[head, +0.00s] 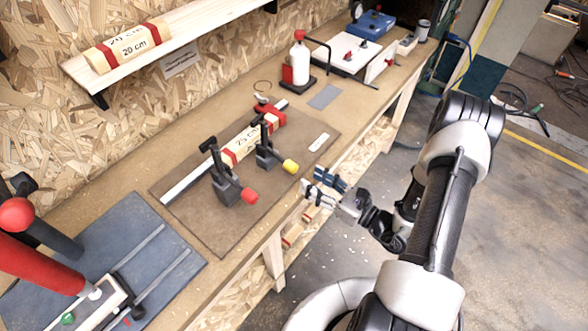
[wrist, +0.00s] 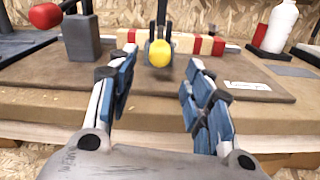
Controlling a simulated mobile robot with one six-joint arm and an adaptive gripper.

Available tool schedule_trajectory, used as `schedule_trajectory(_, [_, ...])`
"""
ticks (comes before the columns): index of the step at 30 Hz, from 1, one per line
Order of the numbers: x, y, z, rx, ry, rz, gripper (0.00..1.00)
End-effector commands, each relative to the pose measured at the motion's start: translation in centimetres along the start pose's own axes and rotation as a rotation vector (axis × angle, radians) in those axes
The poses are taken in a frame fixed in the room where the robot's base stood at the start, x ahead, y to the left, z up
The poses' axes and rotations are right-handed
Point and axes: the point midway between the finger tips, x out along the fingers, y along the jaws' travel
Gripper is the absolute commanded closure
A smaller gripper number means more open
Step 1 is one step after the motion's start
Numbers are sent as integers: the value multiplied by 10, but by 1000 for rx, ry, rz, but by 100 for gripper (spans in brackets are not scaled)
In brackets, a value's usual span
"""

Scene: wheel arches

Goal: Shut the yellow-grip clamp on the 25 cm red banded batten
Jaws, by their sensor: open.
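The red banded batten (head: 236,153), marked 25 cm, lies on a brown board on the workbench; its banded end also shows in the wrist view (wrist: 200,44). The yellow-grip clamp (head: 268,153) stands at the batten's front side, its yellow grip (head: 290,166) pointing toward me. In the wrist view the yellow grip (wrist: 160,53) is centred beyond my fingertips. Whether its jaw touches the batten is hidden. A red-grip clamp (head: 226,184) stands to its left along the batten. My gripper (head: 325,190) is open and empty, in front of the bench edge, apart from the yellow grip.
The brown board (head: 215,225) has bare room in front of the clamps. A small white label (head: 319,142) lies on its right. A white bottle (head: 299,62) stands behind. A blue mat with a red-handled tool (head: 40,262) is at left. A shelf (head: 180,38) holds other battens.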

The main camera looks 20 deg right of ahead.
Motion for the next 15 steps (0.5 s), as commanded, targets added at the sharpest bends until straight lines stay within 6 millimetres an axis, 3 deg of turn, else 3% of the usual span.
schedule_trajectory(6, [46, 1, -1, -4, -1, 7, 54])
schedule_trajectory(15, [76, 0, 0, -2, -1, 1, 54])
